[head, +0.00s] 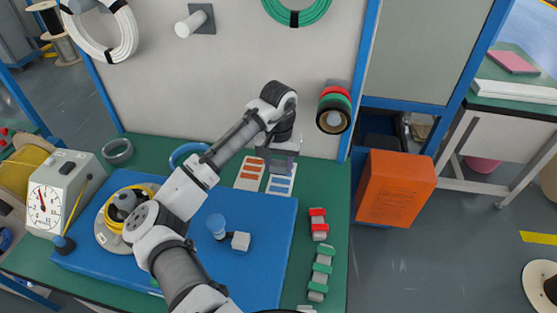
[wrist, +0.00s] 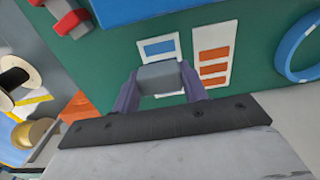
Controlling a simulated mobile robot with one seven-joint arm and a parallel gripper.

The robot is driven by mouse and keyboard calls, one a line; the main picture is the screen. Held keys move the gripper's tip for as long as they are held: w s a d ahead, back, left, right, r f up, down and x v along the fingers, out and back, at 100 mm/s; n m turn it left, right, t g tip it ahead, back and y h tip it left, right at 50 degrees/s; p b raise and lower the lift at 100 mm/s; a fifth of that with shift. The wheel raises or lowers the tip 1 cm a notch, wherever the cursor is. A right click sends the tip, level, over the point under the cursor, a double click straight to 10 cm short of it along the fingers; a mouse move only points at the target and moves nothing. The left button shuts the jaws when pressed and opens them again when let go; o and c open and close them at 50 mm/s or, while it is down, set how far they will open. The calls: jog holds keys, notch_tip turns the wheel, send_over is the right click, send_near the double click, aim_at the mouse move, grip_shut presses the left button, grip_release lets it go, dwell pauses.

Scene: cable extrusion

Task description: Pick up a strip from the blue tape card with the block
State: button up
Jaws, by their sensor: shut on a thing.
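My gripper (wrist: 160,90) is shut on a grey block (wrist: 158,76), held between its two fingers. In the head view my gripper (head: 281,162) is over the upper part of the blue tape card (head: 281,186). This white card with blue strips lies on the green bench top; in the wrist view the card (wrist: 145,62) is partly hidden behind the block, with one blue strip (wrist: 159,47) showing. I cannot tell whether the block touches the card. The orange tape card (head: 249,174) lies just left of it in the head view.
Red-banded (head: 318,224) and green-banded (head: 320,271) pieces lie at right. A wall peg with tape rolls (head: 334,112) stands out close to the arm. An orange bin (head: 395,188) stands beyond the bench.

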aim_at(279, 190)
jog(key=shift+f+b, duration=3.3)
jog(key=shift+f, duration=0.2)
jog(key=shift+f, duration=0.6)
